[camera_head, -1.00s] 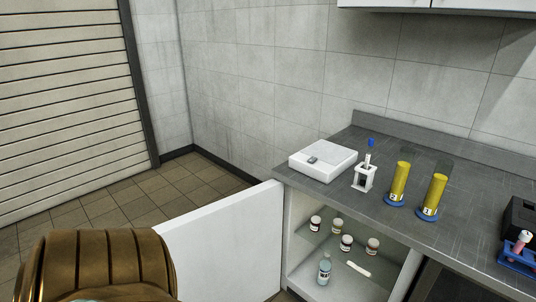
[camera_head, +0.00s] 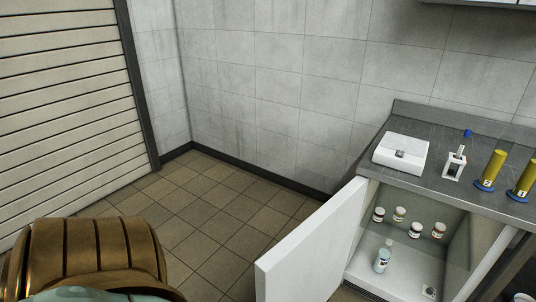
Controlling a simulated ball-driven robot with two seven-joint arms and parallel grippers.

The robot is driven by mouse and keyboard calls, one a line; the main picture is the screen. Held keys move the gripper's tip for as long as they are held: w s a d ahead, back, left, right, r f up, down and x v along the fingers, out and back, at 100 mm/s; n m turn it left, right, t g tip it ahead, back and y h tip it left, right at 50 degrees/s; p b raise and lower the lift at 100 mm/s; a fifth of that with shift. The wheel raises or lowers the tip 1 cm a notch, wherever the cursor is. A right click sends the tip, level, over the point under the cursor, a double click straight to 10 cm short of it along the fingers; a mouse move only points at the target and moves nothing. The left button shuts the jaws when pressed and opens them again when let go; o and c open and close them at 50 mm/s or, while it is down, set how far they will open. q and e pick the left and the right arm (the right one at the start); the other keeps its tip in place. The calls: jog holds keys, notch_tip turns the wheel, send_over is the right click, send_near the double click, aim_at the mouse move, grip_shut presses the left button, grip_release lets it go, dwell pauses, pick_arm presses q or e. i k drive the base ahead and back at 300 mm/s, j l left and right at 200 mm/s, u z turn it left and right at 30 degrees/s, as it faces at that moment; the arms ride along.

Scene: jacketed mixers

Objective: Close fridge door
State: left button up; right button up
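The fridge door (camera_head: 312,250) is a white panel in the lower middle of the head view. It stands open, swung out to the left of the fridge. The fridge (camera_head: 400,266) is a white compartment under the counter, with several small bottles on a shelf and a blue-labelled bottle (camera_head: 381,260) lower down. A bronze rounded part of my own body fills the lower left, apart from the door in the picture. Neither gripper shows.
A grey counter (camera_head: 445,190) runs above the fridge, with a white box-like device (camera_head: 400,153), a small white rack (camera_head: 454,166) and two yellow cylinders (camera_head: 492,168) on it. The tiled floor (camera_head: 205,215) left of the door is clear up to the wall.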

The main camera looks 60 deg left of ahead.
aim_at(307, 265)
jog(key=j, duration=0.5)
jog(key=k+j+z, duration=0.1)
jog(key=j, duration=0.35)
jog(key=k+j, duration=0.1)
jog(key=j, duration=0.4)
jog(key=j+z, duration=0.1)
jog(key=j, duration=0.35)
jog(key=k+j+z, duration=0.1)
jog(key=j, duration=0.4)
